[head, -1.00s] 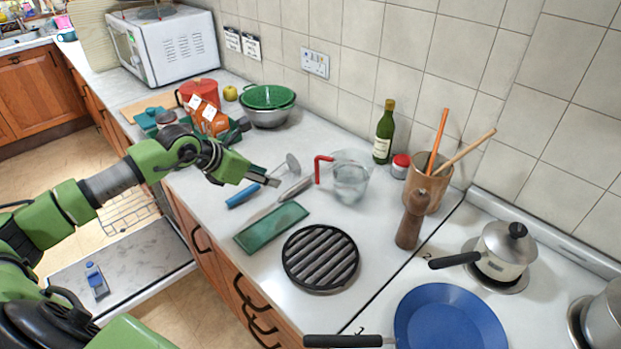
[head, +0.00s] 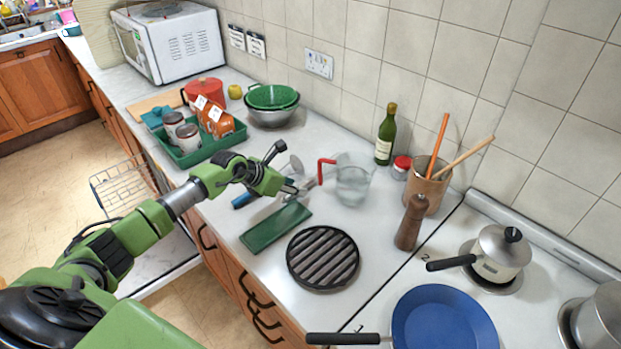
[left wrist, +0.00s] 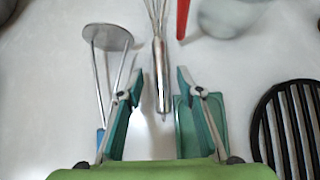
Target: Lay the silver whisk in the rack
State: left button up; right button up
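The silver whisk (left wrist: 161,78) lies on the white worktop. In the left wrist view its handle end is between the spread fingers of my left gripper (left wrist: 153,85), with clear gaps on both sides, and its wires run off the top edge. In the head view my left gripper (head: 292,189) hides part of the whisk. The left gripper is open and empty. A wire rack (head: 122,186) is low at the left in the head view, partly hidden behind my left arm. My right gripper is not in view.
A masher (left wrist: 108,38) lies left of the whisk, and a green rectangular dish (head: 275,227) lies nearer the front edge. A glass jug (head: 352,186), a red-handled thing (head: 322,169) and a black round grill (head: 322,258) are close on the right. A green tray (head: 207,150) stands behind.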

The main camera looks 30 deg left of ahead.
pick_arm(q)
jog(key=shift+x, duration=0.8)
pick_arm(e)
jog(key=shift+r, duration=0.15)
pick_arm(q)
grip_shut()
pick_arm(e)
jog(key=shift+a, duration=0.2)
pick_arm(q)
jog(key=shift+r, duration=0.15)
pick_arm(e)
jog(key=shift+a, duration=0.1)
